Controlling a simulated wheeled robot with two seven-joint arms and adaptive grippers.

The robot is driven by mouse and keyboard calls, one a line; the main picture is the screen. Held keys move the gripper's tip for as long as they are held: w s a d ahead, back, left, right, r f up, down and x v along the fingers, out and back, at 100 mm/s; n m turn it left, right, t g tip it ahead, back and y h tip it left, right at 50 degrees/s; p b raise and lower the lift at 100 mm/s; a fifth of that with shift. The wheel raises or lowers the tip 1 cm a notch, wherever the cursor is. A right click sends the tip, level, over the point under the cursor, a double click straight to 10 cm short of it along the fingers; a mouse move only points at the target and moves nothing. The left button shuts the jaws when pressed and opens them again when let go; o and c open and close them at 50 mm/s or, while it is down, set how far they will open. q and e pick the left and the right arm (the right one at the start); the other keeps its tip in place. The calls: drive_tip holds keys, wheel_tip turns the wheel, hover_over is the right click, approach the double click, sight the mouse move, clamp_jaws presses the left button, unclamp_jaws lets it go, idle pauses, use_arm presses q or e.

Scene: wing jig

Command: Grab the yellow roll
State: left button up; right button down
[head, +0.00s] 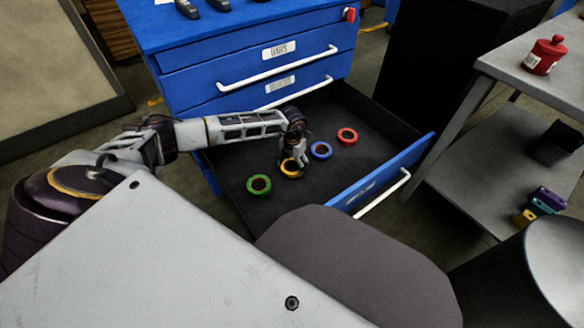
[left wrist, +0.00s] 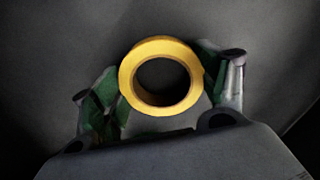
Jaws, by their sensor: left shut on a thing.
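The yellow roll (head: 290,174) is in the open bottom drawer, between a green roll and a blue roll. My left gripper (head: 294,160) reaches down over it from the left and partly hides it in the head view. In the left wrist view the yellow roll (left wrist: 160,75) is a ring with a dark hole. The two fingers of my left gripper (left wrist: 162,90) touch its outer sides, shut on it. I cannot tell whether the roll is lifted off the drawer floor. My right gripper is not in view.
A green roll (head: 259,185), a blue roll (head: 321,150) and a red roll (head: 347,136) lie in the same drawer (head: 240,153). The blue drawer front (head: 385,172) stands to the right. The blue cabinet (head: 190,68) rises behind. A grey table (head: 510,62) stands at the right.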

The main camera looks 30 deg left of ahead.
use_arm(q)
drive_tip(key=shift+r, duration=0.15)
wheel_tip(320, 180, up, 10)
drive_tip(key=p, duration=0.4)
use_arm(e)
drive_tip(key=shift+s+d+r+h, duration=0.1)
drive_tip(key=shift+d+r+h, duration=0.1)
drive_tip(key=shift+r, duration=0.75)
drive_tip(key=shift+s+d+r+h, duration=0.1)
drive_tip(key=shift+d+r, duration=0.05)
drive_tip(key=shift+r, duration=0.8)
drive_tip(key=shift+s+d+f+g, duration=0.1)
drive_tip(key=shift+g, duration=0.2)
